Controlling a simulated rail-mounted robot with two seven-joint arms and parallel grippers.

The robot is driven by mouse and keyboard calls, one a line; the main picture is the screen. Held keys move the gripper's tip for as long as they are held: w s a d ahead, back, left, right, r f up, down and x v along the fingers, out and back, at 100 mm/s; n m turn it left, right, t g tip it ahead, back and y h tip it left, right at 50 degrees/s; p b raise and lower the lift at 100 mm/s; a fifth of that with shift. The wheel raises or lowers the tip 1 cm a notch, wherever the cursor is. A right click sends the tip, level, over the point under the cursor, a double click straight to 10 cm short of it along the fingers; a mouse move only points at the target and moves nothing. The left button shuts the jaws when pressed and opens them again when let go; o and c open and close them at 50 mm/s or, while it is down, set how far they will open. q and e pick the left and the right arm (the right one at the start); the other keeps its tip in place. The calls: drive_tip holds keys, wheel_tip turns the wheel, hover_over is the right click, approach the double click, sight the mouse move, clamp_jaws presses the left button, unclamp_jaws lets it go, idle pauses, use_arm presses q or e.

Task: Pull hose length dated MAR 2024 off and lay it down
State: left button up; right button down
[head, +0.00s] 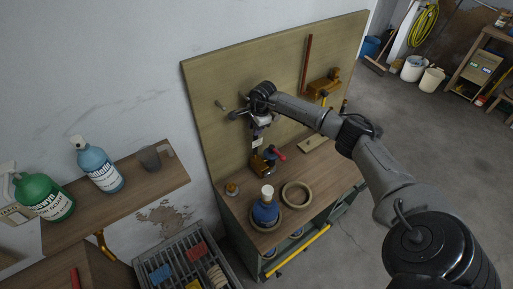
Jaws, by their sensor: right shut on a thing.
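My right gripper (260,120) is in front of the wooden back board, above the bench, and points down. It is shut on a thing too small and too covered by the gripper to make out. Just below it stands an orange-brown fixture (262,160) with a red handle (278,151). I cannot tell whether the held thing touches this fixture. No hose length with a readable MAR 2024 date shows. My left gripper is not in view.
A blue bottle (266,213) with a pale stopper stands on the bench, with an empty tan ring (297,194) beside it. A peg (220,104) sticks out of the back board (210,75). A shelf (150,185) with bottles and a grey rack (172,250) lie left.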

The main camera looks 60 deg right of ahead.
drive_tip(key=shift+w+d+r+p, duration=0.15)
drive_tip(key=shift+r+p, duration=0.45)
drive_tip(key=shift+r, duration=0.6)
